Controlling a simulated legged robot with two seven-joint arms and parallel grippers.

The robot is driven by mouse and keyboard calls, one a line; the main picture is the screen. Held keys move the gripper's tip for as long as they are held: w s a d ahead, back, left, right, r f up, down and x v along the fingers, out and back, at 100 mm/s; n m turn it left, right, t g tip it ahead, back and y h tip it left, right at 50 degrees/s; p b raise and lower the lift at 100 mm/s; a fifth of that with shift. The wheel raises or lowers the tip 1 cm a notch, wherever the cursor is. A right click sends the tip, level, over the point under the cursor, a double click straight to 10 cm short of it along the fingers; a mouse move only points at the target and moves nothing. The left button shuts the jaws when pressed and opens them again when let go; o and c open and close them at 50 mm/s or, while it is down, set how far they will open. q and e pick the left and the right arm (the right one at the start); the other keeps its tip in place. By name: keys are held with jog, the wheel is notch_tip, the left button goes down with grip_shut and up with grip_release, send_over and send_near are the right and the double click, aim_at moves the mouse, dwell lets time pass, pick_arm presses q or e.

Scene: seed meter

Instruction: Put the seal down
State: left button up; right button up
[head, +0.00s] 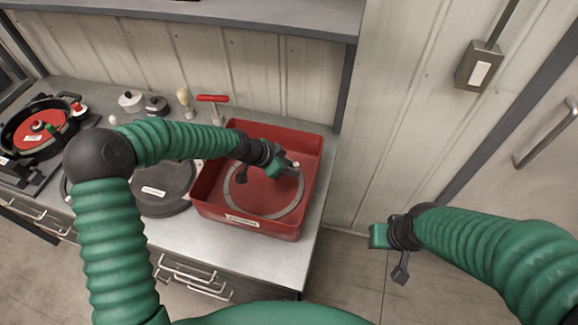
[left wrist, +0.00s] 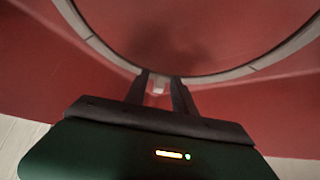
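The seal is a thin grey ring (head: 246,209) inside the red tray (head: 312,165); my left arm hides part of its far side. My left gripper (head: 296,166) is down in the tray at the ring's far right edge. In the left wrist view the ring (left wrist: 232,75) curves across the top, and a small pale tab (left wrist: 158,87) on it sits between the two close fingers (left wrist: 160,88). The fingers look shut on it. Whether the ring touches the tray floor is unclear. My right gripper (head: 377,236) hangs right of the counter, with its fingers not clearly visible.
The tray stands at the right end of the metal counter (head: 215,232). Left of it lies a dark round lid-like disc (head: 166,196). A red-handled tool (head: 213,100) and small knobbed parts stand behind. A round black unit with a red disc (head: 37,126) is at far left.

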pick_arm(q)
jog(key=shift+a, duration=0.35)
jog(key=shift+a+r, duration=0.15)
jog(key=v, duration=1.1)
jog(key=shift+s+a+r, duration=0.2)
jog(key=shift+s+r, duration=0.05)
